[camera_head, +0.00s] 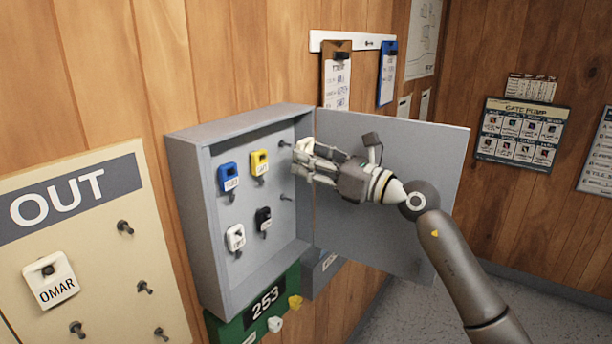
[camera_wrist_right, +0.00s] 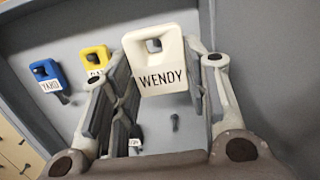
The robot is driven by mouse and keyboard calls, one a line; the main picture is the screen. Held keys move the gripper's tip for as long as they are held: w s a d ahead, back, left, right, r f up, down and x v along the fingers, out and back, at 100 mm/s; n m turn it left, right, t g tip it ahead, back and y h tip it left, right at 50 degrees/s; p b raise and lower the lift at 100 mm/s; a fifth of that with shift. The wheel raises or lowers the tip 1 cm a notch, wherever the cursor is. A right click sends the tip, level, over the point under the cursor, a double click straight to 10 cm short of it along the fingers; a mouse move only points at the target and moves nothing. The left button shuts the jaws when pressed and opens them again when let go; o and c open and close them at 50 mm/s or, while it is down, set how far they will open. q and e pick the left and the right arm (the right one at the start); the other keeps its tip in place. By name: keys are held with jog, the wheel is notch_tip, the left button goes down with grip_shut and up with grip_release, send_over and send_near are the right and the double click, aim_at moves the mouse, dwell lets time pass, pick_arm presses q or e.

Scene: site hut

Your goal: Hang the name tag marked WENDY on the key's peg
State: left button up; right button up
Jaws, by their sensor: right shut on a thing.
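The white name tag marked WENDY (camera_wrist_right: 162,78) is between the fingers of my right gripper (camera_head: 303,162), which is shut on it. In the wrist view its square hole is at the top and its lettering faces the camera. In the head view the tag is hard to tell from the pale fingers. The fingers are at the right side of the open grey key cabinet (camera_head: 256,122), close to a bare upper peg (camera_head: 284,144). I cannot tell whether the tag touches that peg. A bare lower peg (camera_head: 286,197) also shows in the wrist view (camera_wrist_right: 175,122). My left gripper is not in view.
Blue (camera_head: 228,177), yellow (camera_head: 259,161), white (camera_head: 236,237) and black (camera_head: 263,218) tags hang in the cabinet. Its open door (camera_head: 420,150) is behind my right gripper. The OUT board (camera_head: 110,215) at left holds an OMAR tag (camera_head: 50,279) and several bare pegs.

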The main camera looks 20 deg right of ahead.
jog(key=shift+w+a+f, duration=0.15)
jog(key=shift+w+a, duration=0.25)
jog(key=shift+w, duration=0.15)
jog(key=shift+w+a+f, duration=0.1)
jog(key=shift+w+a, duration=0.25)
jog(key=shift+w, duration=0.1)
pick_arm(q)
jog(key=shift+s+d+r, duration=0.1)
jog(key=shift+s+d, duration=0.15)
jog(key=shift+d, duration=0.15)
pick_arm(e)
jog(key=shift+x, duration=1.25)
jog(key=shift+f, duration=0.35)
jog(key=o, duration=0.9)
jog(key=shift+o, duration=0.2)
jog(key=shift+a, duration=0.1)
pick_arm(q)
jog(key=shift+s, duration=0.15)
